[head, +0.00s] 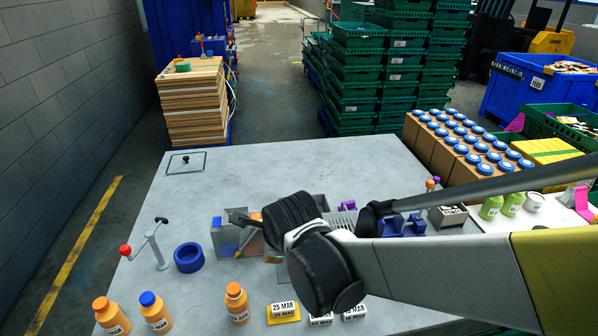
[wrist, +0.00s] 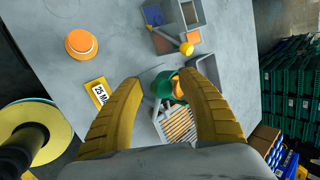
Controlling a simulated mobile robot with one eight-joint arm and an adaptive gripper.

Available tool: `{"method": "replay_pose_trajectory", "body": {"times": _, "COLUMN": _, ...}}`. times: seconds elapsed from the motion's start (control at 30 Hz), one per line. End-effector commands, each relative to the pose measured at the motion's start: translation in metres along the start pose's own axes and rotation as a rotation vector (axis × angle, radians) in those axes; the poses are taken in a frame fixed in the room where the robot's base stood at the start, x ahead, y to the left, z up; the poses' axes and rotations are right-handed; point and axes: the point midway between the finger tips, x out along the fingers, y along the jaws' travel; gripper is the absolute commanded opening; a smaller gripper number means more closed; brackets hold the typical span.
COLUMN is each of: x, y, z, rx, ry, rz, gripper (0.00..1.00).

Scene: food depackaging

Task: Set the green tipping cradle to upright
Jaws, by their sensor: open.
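The green tipping cradle (wrist: 161,86) shows in the wrist view as a round green piece, with something orange (wrist: 178,88) at its right side. I cannot tell how far it is tilted. My gripper (wrist: 160,80) is open; its two yellow fingers reach to either side of the cradle, with a gap between them. I cannot tell whether either finger touches it. A yellow ball knob (wrist: 187,48) on a thin rod is just beyond the fingertips. In the head view my arm hides the cradle.
A grate (wrist: 178,124) lies beside the right finger. A grey divided box (wrist: 201,20) stands beyond the cradle. A yellow date sign (wrist: 98,91) and orange bottle (wrist: 81,43) are to the left. The table's (head: 235,165) back left is mostly clear.

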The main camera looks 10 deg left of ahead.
Motion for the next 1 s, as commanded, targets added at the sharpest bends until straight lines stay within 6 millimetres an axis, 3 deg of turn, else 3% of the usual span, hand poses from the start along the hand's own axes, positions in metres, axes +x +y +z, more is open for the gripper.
{"method": "replay_pose_trajectory", "body": {"times": 0.17, "x": -0.016, "y": 0.0, "z": 0.0, "rx": 0.0, "ry": 0.0, "rz": 0.0, "gripper": 0.46}}
{"method": "replay_pose_trajectory", "body": {"times": 0.63, "x": -0.103, "y": 0.001, "z": 0.0, "rx": -0.001, "ry": -0.001, "rz": 0.0, "gripper": 0.46}}
{"method": "replay_pose_trajectory", "body": {"times": 0.8, "x": -0.117, "y": 0.0, "z": 0.0, "rx": 0.0, "ry": -0.001, "rz": 0.0, "gripper": 0.46}}
{"method": "replay_pose_trajectory", "body": {"times": 1.0, "x": -0.12, "y": 0.0, "z": 0.0, "rx": 0.0, "ry": -0.001, "rz": 0.0, "gripper": 0.46}}
